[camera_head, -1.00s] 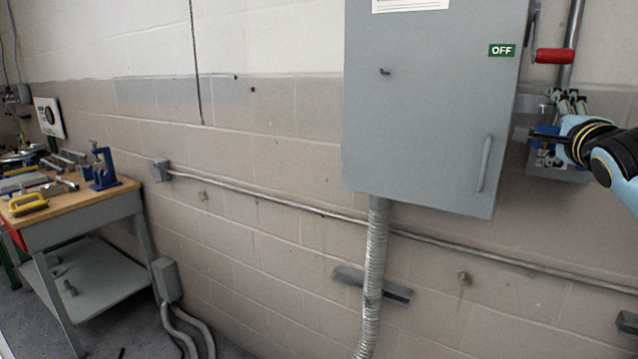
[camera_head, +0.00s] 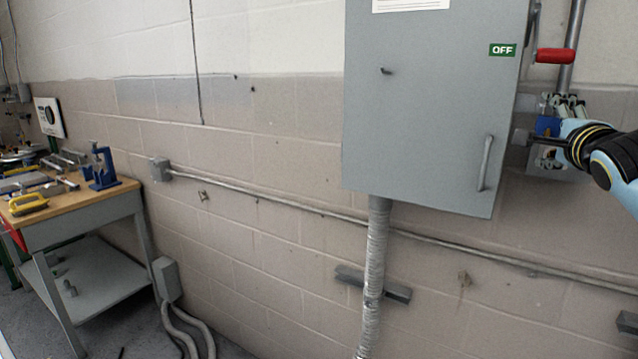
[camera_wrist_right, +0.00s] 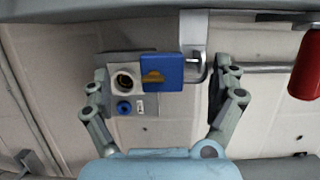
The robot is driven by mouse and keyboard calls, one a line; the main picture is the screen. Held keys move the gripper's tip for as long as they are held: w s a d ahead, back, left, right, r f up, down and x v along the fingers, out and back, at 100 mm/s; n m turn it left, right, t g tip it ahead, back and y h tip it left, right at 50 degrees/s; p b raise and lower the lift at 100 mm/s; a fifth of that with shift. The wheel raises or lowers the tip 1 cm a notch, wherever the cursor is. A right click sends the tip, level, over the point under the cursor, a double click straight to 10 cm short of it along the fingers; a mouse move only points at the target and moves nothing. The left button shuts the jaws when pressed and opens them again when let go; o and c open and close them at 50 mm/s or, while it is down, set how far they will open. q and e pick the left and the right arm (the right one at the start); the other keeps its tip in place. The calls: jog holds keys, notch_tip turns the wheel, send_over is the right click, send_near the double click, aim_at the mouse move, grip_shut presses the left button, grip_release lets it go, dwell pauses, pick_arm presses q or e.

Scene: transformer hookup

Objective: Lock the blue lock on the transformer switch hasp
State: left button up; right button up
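The blue lock (camera_wrist_right: 160,70) shows in the right wrist view between the two fingers of my right gripper (camera_wrist_right: 160,90), with a gap on each side. Its grey shackle (camera_wrist_right: 205,70) points right, at a light metal strip (camera_wrist_right: 194,32) that looks like the hasp. I cannot tell whether the shackle is fully closed. In the head view, my right gripper (camera_head: 535,142) is beside the grey transformer switch box (camera_head: 430,120), and the lock (camera_head: 547,125) is partly hidden by it. The switch's red handle (camera_head: 556,56) is above, near a green OFF label (camera_head: 502,50). My left gripper is not in view.
A small grey holder (camera_wrist_right: 118,65) with a round opening and a blue round part is behind the lock. A conduit (camera_head: 375,260) runs down from the switch box. A workbench (camera_head: 90,200) with tools stands at the left.

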jog(key=shift+s+r, duration=0.1)
jog(key=shift+r, duration=0.15)
